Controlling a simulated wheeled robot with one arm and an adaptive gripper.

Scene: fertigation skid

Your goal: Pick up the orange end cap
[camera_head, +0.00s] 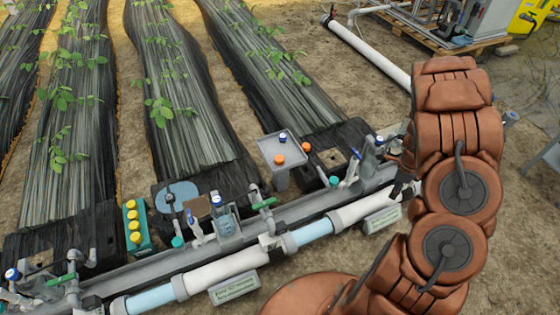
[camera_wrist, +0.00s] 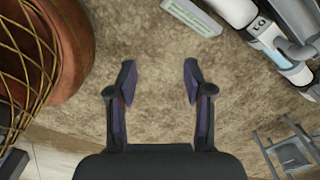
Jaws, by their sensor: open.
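Two small orange caps show in the head view. One orange cap (camera_head: 279,159) is on the grey tray-topped stand (camera_head: 268,151), in front of a blue cap (camera_head: 283,138). The other orange cap (camera_head: 305,147) is just right of the stand, by the black-covered bed end. I cannot tell which is the end cap. My gripper (camera_wrist: 160,82) is open and empty in the wrist view, with bare soil beyond its fingers. No orange cap shows there.
A long white and clear-blue pipe (camera_head: 222,270) on grey supports crosses the foreground, with green-handled valves (camera_head: 264,203). A green crate of yellow-capped bottles (camera_head: 136,229) stands left. The wrist view shows a sign (camera_wrist: 192,16), white pipe (camera_wrist: 232,12) and grey frame (camera_wrist: 288,150). Bare soil lies between.

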